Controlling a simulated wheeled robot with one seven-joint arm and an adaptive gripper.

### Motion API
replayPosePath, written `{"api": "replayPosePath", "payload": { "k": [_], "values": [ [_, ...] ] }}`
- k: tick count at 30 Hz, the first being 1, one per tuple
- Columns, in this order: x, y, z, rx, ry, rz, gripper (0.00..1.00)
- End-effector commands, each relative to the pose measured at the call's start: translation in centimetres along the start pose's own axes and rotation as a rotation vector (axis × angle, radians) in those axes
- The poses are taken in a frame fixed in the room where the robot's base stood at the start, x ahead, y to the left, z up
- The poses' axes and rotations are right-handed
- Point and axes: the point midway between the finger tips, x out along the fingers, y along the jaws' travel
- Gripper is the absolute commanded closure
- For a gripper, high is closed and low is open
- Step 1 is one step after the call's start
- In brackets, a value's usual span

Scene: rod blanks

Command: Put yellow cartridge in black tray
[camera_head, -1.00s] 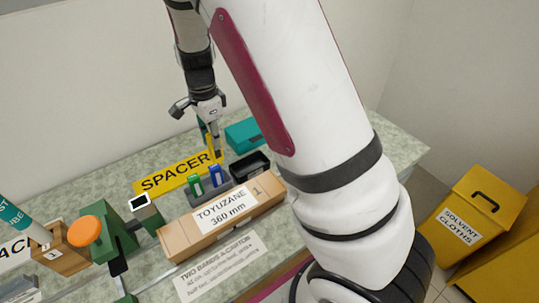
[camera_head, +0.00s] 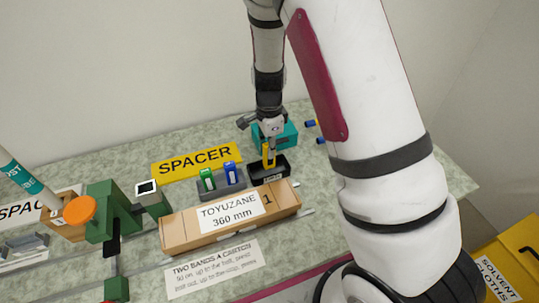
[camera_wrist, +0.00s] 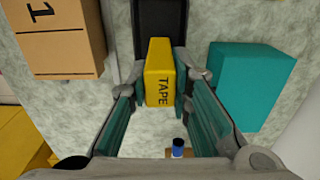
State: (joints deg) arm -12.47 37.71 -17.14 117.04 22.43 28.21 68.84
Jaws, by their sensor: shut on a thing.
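The yellow cartridge (camera_head: 268,156), marked TAPE in the wrist view (camera_wrist: 159,74), is upright between the fingers of my gripper (camera_head: 270,141). My gripper is shut on it, with a finger on each side in the wrist view (camera_wrist: 160,88). The black tray (camera_head: 257,181) stands right of the grey holder. The cartridge's lower end overlaps the tray's opening in the head view; I cannot tell whether it touches the floor. The tray (camera_wrist: 160,15) is partly hidden behind the cartridge in the wrist view.
A grey holder (camera_head: 222,189) with green (camera_head: 207,178) and blue (camera_head: 230,172) cartridges stands left of the tray. A long cardboard box (camera_head: 180,232) lies in front. A teal box (camera_head: 289,137) is close behind the tray. The yellow SPACER sign (camera_head: 197,162) lies behind the holder.

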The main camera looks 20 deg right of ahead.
Motion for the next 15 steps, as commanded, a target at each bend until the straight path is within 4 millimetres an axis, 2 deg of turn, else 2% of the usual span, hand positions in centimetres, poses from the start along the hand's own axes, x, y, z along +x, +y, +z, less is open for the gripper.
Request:
{"api": "replayPosePath", "payload": {
  "k": [7,15],
  "values": [
    [3.1,0.1,0.0,-0.001,0.000,0.004,1.00],
    [3.3,0.0,0.0,-0.001,0.000,0.001,1.00]
  ]
}}
